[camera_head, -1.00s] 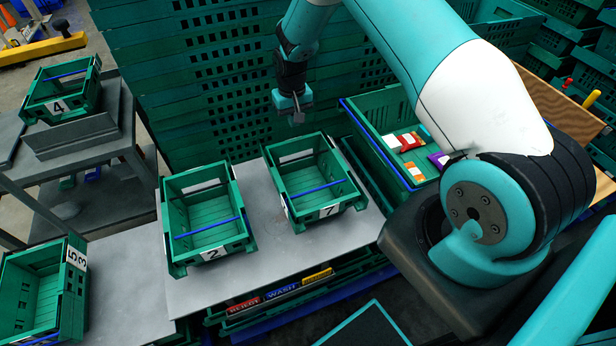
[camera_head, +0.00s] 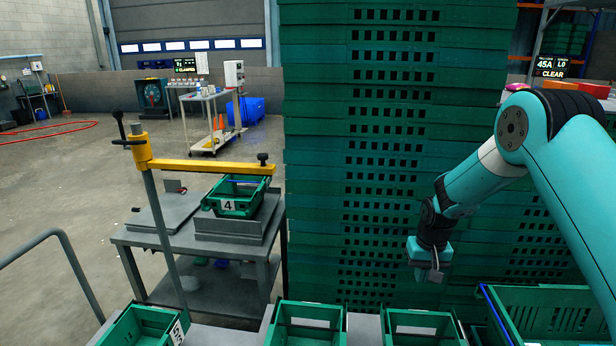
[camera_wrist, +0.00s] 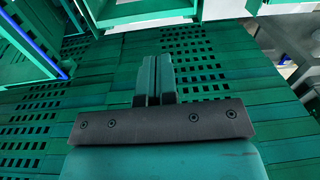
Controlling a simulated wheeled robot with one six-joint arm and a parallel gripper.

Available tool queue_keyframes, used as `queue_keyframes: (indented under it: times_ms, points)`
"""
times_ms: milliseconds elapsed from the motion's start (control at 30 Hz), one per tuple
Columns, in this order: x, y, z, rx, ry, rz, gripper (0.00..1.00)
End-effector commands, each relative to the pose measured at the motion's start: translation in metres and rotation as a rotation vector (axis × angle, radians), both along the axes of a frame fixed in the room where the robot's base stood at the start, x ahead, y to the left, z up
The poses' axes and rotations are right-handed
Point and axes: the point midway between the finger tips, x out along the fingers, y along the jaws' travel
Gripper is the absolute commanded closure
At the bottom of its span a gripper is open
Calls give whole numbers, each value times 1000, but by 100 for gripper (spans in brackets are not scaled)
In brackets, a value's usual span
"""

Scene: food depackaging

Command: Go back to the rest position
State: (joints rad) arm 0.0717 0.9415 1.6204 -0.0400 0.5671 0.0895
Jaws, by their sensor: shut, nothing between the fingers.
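My gripper (camera_head: 436,274) hangs from my teal arm in front of the tall stack of green crates (camera_head: 395,130), above the row of small green crates. It is shut and empty. In the wrist view my gripper (camera_wrist: 153,62) shows its two fingers pressed together, with the slotted green stack behind them. Nothing is held or touched by the fingers.
Small green crates stand at the bottom edge, one at left (camera_head: 145,328), one in the middle (camera_head: 305,328) and one below my gripper (camera_head: 425,330). A larger green crate (camera_head: 550,315) is at lower right. Crate 4 (camera_head: 235,198) sits on a grey table (camera_head: 205,260) at left.

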Motion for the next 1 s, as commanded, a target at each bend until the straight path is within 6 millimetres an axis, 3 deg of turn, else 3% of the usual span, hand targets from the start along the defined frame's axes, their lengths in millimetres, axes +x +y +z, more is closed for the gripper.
queue_keyframes:
  times_ms: [33, 167, 300, 433, 600, 700, 833, 1000]
  points:
    - [-6, 16, 28, 17, -18, 40, 100]
    - [-43, 63, 97, 79, -47, 165, 100]
    - [-103, 108, 160, 145, -75, 312, 100]
    - [-174, 140, 203, 202, -100, 452, 100]
    - [-265, 163, 232, 265, -124, 619, 100]
    - [-303, 169, 237, 290, -132, 688, 100]
    - [-331, 172, 238, 307, -136, 738, 100]
    - [-338, 173, 238, 311, -135, 751, 100]
